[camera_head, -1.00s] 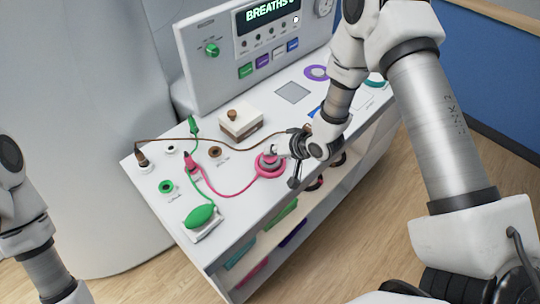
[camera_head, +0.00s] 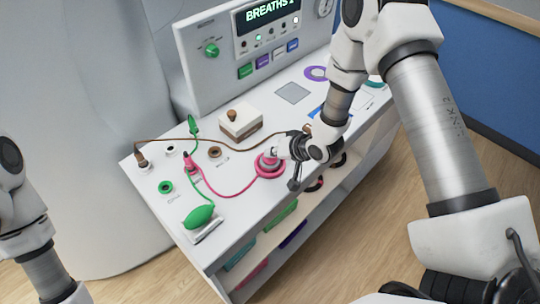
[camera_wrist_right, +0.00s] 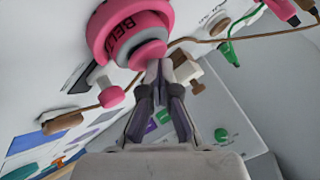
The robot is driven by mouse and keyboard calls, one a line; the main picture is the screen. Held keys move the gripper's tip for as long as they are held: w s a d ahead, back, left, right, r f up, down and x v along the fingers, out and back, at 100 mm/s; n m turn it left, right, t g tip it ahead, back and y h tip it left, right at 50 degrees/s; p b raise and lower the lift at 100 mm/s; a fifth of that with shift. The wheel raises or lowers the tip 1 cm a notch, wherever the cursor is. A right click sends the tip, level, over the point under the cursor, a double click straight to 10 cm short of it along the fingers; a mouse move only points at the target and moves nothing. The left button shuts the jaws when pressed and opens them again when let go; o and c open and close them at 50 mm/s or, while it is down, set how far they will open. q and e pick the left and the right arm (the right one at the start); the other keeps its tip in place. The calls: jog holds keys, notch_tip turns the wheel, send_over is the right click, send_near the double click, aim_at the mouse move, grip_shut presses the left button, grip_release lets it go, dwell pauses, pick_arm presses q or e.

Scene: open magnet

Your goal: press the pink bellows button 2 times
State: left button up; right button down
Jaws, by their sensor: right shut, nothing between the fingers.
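The pink bellows button (camera_head: 268,167) stands on the white console top, with a pink ring around its base. In the right wrist view the bellows (camera_wrist_right: 134,28) carries dark lettering and a pink cap. My right gripper (camera_head: 276,153) is shut and empty, its fingertips right at the cap. The fingertips (camera_wrist_right: 158,66) also show at the cap's edge in the wrist view; I cannot tell whether they touch it. The display (camera_head: 268,16) reads "BREATHS" and a character too small to read surely. Only my left arm shows at the left edge; its gripper is out of view.
A green bulb (camera_head: 198,216) lies at the console's front left. A pink plug (camera_head: 190,162) and brown and green cables lie left of the bellows. A white box with a brown knob (camera_head: 232,116) stands behind. Shelves with coloured items are below the front edge.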

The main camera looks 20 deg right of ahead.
jog(key=shift+r+p, duration=0.75)
jog(key=shift+r, duration=0.2)
notch_tip(320, 180, up, 5)
jog(key=p, duration=0.4)
jog(key=shift+r, duration=0.1)
dwell(1.3)
